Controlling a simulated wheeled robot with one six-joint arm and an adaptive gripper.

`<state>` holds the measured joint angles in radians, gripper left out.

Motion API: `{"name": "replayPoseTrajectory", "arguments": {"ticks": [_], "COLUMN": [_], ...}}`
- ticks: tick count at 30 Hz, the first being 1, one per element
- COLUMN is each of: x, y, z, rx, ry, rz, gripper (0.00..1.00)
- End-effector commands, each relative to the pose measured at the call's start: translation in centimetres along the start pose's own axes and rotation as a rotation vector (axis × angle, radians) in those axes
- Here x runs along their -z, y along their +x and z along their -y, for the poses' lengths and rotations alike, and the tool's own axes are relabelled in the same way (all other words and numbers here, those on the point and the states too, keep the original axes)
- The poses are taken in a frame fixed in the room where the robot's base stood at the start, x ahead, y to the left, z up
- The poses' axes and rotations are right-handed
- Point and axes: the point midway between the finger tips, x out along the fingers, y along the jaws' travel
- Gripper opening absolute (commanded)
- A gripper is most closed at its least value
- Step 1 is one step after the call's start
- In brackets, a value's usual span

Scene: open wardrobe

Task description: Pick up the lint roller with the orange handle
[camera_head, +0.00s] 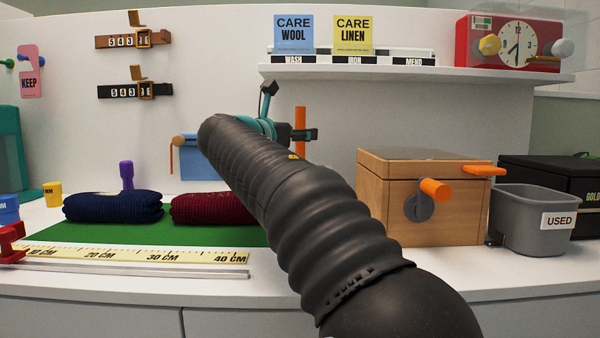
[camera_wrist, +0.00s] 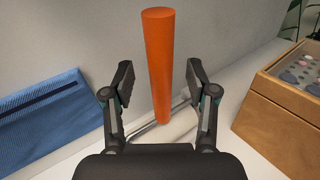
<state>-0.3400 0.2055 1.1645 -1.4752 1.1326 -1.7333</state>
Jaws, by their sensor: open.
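The lint roller's orange handle (camera_wrist: 159,60) stands upright between the fingers of my gripper (camera_wrist: 159,83) in the wrist view. A finger stands on either side, with visible gaps to the handle. A pale cylinder-like part (camera_wrist: 176,128) shows low behind the handle, partly hidden by my gripper; I cannot tell its full shape. In the head view the orange handle (camera_head: 300,118) rises beside my open gripper (camera_head: 287,111), and its lower part is hidden behind my arm.
A wooden box (camera_head: 385,205) with orange knobs stands to the right, beside a grey bin (camera_head: 530,225). A shelf (camera_head: 420,73) hangs above. Rolled blue (camera_head: 112,207) and dark red (camera_head: 212,209) knits lie in front left.

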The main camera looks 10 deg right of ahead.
Motion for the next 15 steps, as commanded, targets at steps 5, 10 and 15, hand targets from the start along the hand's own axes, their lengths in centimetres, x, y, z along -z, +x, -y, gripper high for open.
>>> {"name": "replayPoseTrajectory", "arguments": {"ticks": [5, 10, 15], "x": [-0.04, -0.06, -0.06], "y": [1.22, 1.16, 1.15], "z": [0.05, 0.04, 0.04], "rx": [0.000, -0.001, -0.001], "ry": [0.001, 0.001, 0.001], "rz": [0.000, 0.000, 0.000], "gripper": [0.58, 0.53, 0.10]}}
